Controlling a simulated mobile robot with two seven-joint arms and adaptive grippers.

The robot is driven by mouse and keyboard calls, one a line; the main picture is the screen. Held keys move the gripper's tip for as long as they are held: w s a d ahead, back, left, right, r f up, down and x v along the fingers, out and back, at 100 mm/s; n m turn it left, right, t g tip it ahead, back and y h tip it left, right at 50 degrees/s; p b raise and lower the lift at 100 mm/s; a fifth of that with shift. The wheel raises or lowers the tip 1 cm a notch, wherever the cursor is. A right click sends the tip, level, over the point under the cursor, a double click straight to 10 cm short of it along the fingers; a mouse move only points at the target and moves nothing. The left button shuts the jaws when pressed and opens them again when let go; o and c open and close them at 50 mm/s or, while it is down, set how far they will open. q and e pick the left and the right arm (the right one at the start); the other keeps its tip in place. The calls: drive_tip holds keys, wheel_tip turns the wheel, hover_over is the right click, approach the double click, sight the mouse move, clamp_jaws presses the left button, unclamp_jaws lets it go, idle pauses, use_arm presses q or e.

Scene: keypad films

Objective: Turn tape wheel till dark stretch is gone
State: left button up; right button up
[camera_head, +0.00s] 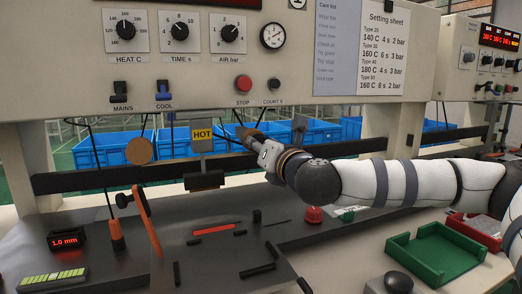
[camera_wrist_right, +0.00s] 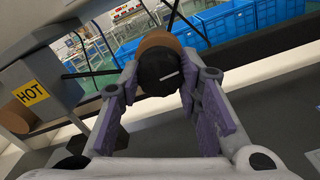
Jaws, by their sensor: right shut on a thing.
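In the right wrist view, a brown tape wheel (camera_wrist_right: 158,42) has a black round knob (camera_wrist_right: 160,74) with a white mark on its face. My right gripper (camera_wrist_right: 162,88) is shut on this knob, one finger at each side. In the head view, my right gripper (camera_head: 248,137) reaches in from the right, just right of the yellow HOT sign (camera_head: 202,134), and hides most of the wheel there. Another brown disc (camera_head: 139,151) hangs left of the sign. I cannot make out a dark stretch of tape. My left gripper is not in view.
A black block (camera_head: 205,181) hangs below the HOT sign. Above is a panel with dials and a red stop button (camera_head: 244,83). Orange-handled tools (camera_head: 147,220), a green tray (camera_head: 435,252) and small dark pieces lie on the bench. Blue bins (camera_head: 103,150) stand behind.

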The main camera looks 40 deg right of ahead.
drive_tip(key=shift+r, duration=0.15)
idle(0.3)
drive_tip(key=o, duration=1.1)
drive_tip(key=shift+o, duration=0.2)
drive_tip(key=v, duration=0.7)
drive_tip(key=shift+s, duration=0.25)
